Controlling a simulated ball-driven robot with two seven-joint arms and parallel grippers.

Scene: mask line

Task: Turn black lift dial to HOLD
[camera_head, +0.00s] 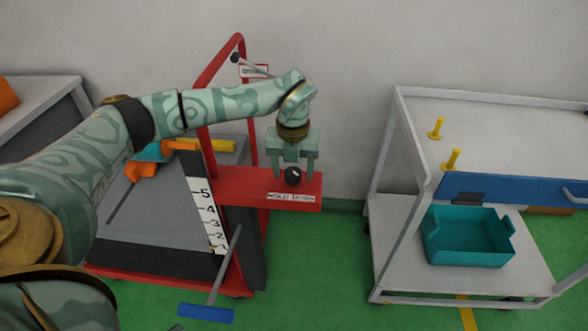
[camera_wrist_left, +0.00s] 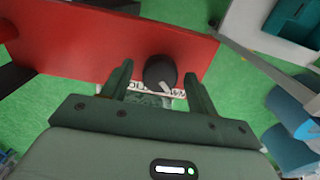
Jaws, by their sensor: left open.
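The black lift dial (camera_head: 293,176) sits on the red panel (camera_head: 240,188) of the lift, above a white label with small lettering. My left gripper (camera_head: 294,172) is over the panel with its fingers pointing down at the dial. In the left wrist view the gripper (camera_wrist_left: 161,84) is open, one finger on each side of the dial (camera_wrist_left: 160,72). The dial has a light pointer mark toward its lower right. I cannot tell whether the fingers touch it. The label is partly hidden in the wrist view. My right gripper is not in view.
The lift has a red frame and a white number scale (camera_head: 207,215). A lever with a blue pedal (camera_head: 206,313) is at its foot. A white cart (camera_head: 410,180) with yellow pegs and a teal bin (camera_head: 468,256) stands right. Green floor lies between.

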